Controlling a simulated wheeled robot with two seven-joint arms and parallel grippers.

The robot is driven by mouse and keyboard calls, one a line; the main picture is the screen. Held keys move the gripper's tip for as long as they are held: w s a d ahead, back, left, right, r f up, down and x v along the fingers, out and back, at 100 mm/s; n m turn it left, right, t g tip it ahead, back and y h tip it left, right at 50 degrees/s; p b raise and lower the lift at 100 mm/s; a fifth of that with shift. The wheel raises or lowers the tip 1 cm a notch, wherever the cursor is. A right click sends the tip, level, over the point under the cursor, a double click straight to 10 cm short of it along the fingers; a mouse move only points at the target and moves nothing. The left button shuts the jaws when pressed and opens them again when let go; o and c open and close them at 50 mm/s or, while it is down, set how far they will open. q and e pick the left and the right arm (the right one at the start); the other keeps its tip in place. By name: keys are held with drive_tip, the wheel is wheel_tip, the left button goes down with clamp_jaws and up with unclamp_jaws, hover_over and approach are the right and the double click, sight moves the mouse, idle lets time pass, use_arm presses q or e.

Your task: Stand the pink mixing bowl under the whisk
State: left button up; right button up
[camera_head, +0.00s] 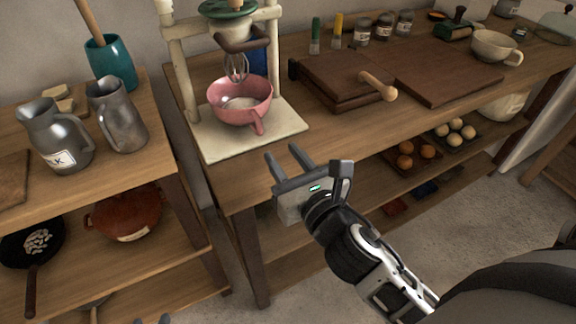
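The pink mixing bowl (225,108) stands upright on the cream base board (222,146) of the mixer stand. The wire whisk (237,66) hangs from the stand above the bowl, and its lower end overlaps the bowl's far rim in the picture. I cannot tell whether it dips inside. Pale contents show in the bowl, and its handle (257,126) points toward the front. My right gripper (282,152) is open and empty, in front of the base board, apart from the bowl.
The stand's cream posts (182,80) rise beside the bowl. Metal jugs (118,117) and a teal crock (111,62) stand on the left table. A gap separates the two tables.

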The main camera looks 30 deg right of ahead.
drive_tip(key=s+a+f+m+g+y, duration=0.1)
drive_tip(key=s+f+m+g, duration=0.1)
drive_tip(key=f+m, duration=0.4)
drive_tip(key=s+a+f+m+g+y, duration=0.1)
drive_tip(key=s+f+m, duration=0.4)
drive_tip(key=m, duration=1.1)
drive_tip(key=s+a+f+m+g, duration=0.1)
drive_tip(key=s+f+m+g, duration=0.2)
drive_tip(key=m, duration=0.9)
wheel_tip(320, 180, down, 4)
drive_tip(key=shift+s+a+r+g+y, duration=0.1)
drive_tip(key=shift+s+a+g+y, duration=0.15)
drive_tip(key=shift+a+g+y, duration=0.25)
